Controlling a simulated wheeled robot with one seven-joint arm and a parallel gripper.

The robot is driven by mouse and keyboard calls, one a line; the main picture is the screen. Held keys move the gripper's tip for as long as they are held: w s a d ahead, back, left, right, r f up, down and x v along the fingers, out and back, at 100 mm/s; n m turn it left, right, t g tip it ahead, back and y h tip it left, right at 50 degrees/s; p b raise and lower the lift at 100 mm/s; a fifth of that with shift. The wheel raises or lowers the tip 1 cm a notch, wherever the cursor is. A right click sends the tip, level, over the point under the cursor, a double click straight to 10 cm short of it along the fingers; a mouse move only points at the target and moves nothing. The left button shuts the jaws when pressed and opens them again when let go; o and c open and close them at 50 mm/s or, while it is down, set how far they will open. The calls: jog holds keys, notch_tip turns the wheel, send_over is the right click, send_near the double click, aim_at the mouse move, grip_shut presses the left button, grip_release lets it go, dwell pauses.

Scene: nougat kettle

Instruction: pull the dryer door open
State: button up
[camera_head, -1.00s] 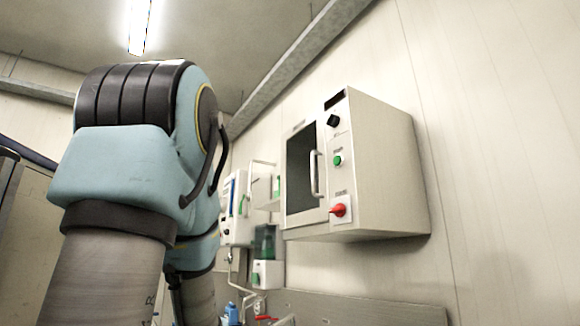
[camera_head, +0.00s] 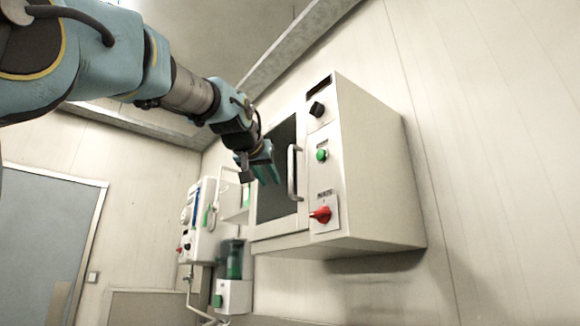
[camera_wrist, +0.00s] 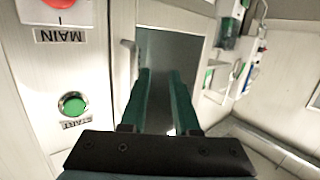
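The dryer (camera_head: 375,170) is a cream box on the wall. Its door (camera_head: 262,228) has a dark window and appears closed. A pale vertical handle (camera_head: 292,174) stands on the door's right side. My gripper (camera_head: 268,168) is in front of the window, left of the handle. In the wrist view, which looks upside down, my gripper (camera_wrist: 158,72) shows two green fingers apart with nothing between them. The handle (camera_wrist: 129,62) is just left of the left finger, outside the gap. Whether they touch is unclear.
A white wall unit (camera_head: 202,220) and a green-and-white dispenser (camera_head: 234,278) are to the left. A grey-blue door (camera_head: 45,235) is far left.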

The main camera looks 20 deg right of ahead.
jog(key=h, duration=0.2)
send_near(290, 155)
jog(key=shift+m+t, duration=0.3)
jog(key=shift+m, duration=0.1)
jog(key=p+x, duration=0.3)
jog(key=x, duration=0.6)
jog(key=shift+d+p, duration=0.1)
jog(key=shift+p, duration=0.25)
jog(key=shift+x, duration=0.75)
jog(key=shift+f, duration=0.15)
jog(key=shift+c, duration=0.2)
grip_shut()
